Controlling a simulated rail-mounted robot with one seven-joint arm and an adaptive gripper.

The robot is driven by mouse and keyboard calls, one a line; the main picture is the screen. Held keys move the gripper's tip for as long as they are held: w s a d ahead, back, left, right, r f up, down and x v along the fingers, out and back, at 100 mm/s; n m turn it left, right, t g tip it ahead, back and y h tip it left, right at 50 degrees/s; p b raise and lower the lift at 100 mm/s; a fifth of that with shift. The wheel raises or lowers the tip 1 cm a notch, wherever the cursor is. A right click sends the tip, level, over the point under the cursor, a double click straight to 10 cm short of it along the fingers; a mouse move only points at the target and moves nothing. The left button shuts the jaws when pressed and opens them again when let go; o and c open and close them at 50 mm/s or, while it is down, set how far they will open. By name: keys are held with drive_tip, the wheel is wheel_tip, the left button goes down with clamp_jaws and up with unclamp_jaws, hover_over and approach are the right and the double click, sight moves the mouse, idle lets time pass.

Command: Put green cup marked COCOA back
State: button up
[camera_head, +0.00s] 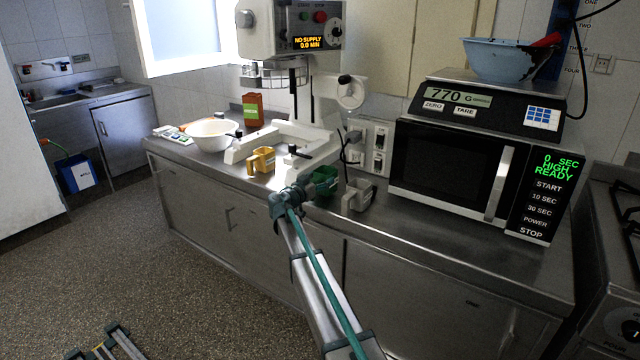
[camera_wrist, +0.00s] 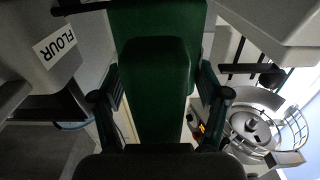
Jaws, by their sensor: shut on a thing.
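The green cup (camera_head: 326,181) is at the front edge of the steel counter, between a yellow cup and a grey cup. I cannot tell whether it touches the counter. My gripper (camera_head: 298,194) reaches it from the front left. In the wrist view, the green cup (camera_wrist: 150,85) fills the middle, with its handle between the two fingers of my gripper (camera_wrist: 160,110). The gripper is shut on it. No COCOA marking is readable in either view; that side is hidden.
The grey cup (camera_head: 358,194) stands close on the right; its FLOUR label (camera_wrist: 55,47) shows in the wrist view. The yellow cup (camera_head: 262,160) stands left. The mixer (camera_head: 290,142) is behind, the microwave (camera_head: 450,165) right, a white bowl (camera_head: 212,135) far left.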

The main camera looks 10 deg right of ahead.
drive_tip(key=shift+f, duration=0.45)
drive_tip(key=shift+f+b, duration=0.2)
drive_tip(key=shift+b, duration=0.15)
drive_tip(key=o, duration=1.2)
drive_tip(key=shift+p, duration=1.05)
